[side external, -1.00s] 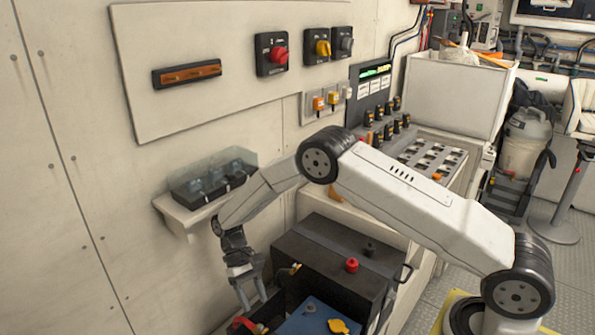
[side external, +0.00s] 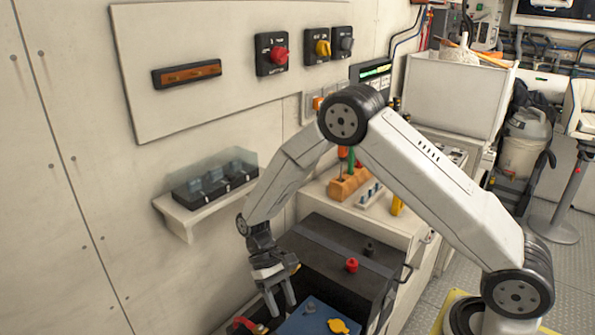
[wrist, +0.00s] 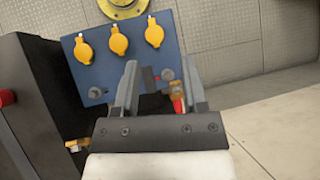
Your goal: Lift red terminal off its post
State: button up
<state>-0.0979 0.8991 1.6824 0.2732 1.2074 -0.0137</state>
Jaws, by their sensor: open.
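A blue battery (side external: 312,322) with yellow caps sits low in front of a black box. It also shows in the wrist view (wrist: 125,73), with a grey post near each side. The red terminal lead (side external: 243,322) with a brass clamp is at its left in the side view. In the wrist view the red lead (wrist: 178,104) and brass clamp (wrist: 178,88) lie beside the right finger, near the grey post. My gripper (side external: 281,305) is open and points down over the battery's left edge. In the wrist view its fingers (wrist: 160,66) straddle the post area; contact cannot be told.
The black box (side external: 335,250) with a red knob (side external: 351,265) and a black knob stands right behind my gripper. A wall shelf (side external: 190,215) holding a clear-covered block is to the upper left. A wooden block with tools (side external: 348,185) stands on the counter behind.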

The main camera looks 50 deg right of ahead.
jog(key=shift+s+r, duration=0.1)
jog(key=shift+s, duration=0.15)
